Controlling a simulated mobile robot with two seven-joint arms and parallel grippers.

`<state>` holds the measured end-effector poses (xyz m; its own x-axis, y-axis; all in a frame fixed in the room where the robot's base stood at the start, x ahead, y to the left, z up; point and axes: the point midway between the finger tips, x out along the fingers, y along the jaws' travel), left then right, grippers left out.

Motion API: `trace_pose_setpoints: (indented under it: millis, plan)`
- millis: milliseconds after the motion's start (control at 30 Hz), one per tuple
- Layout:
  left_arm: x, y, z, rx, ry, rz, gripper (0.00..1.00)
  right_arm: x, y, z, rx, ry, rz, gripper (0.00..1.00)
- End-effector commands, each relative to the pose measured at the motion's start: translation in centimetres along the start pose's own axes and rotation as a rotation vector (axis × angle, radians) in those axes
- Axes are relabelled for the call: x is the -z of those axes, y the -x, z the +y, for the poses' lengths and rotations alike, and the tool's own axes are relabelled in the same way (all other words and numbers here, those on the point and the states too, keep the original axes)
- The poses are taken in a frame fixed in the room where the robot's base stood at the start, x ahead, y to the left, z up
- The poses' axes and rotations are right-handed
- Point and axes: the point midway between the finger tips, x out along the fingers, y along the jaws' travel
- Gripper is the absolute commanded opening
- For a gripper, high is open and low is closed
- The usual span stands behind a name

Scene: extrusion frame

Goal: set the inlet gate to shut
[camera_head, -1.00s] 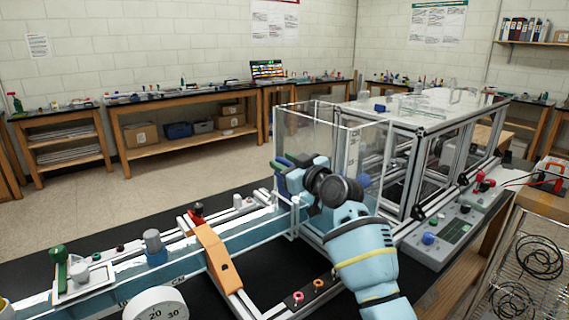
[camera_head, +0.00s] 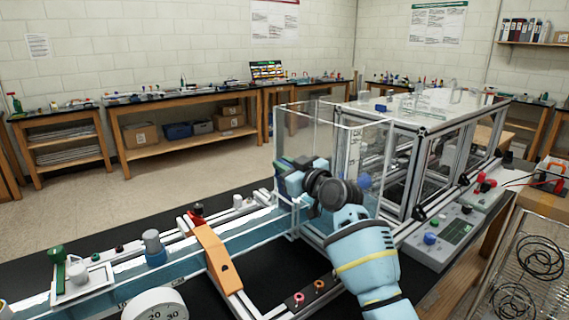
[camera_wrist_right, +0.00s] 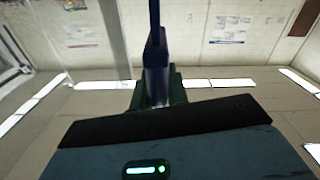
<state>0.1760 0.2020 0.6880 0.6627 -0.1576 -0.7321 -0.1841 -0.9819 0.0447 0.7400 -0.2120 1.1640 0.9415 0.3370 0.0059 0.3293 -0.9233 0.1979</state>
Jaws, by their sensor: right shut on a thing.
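My right gripper (camera_head: 287,180) is at the near left corner of the clear tank (camera_head: 305,135), where the water channel (camera_head: 250,231) meets it. It is shut on a dark blue and green handle, which I take to be the inlet gate (camera_head: 282,165). The gripper and wrist hide most of this gate, so I cannot tell how far down it stands. In the right wrist view a dark blue upright piece (camera_wrist_right: 156,65) rises straight ahead of the gripper body, with dark green around its foot. My left gripper is not in view.
An orange bridge piece (camera_head: 215,258) crosses the channel to the left. A grey-blue knob (camera_head: 153,247) and a white dial (camera_head: 157,305) are further left. A framed clear enclosure (camera_head: 425,165) and a control box (camera_head: 440,240) stand to the right.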

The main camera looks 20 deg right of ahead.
Motion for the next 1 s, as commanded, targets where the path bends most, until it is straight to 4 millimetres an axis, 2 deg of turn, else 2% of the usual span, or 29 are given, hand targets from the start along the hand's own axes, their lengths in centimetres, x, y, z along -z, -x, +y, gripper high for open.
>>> trace_pose_setpoints:
  millis: [33,200,533,567,700,1000]
  plan:
    - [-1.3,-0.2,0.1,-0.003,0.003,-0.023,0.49,-2.7,-0.1,-0.3,0.000,0.000,-0.017,0.00]
    - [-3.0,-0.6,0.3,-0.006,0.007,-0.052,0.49,-5.1,0.0,-0.9,0.001,-0.001,-0.017,0.00]
    - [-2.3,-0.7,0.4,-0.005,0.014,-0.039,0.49,-5.2,0.0,-0.9,0.002,-0.002,-0.016,0.00]
    - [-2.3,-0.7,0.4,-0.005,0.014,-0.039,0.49,-5.2,0.0,-0.9,0.002,-0.002,-0.017,0.20]
    - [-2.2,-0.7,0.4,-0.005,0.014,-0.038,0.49,-5.0,0.0,-0.9,0.002,-0.002,-0.013,0.36]
    - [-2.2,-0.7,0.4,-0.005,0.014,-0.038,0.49,-4.7,0.1,-0.9,0.001,-0.002,-0.008,0.36]
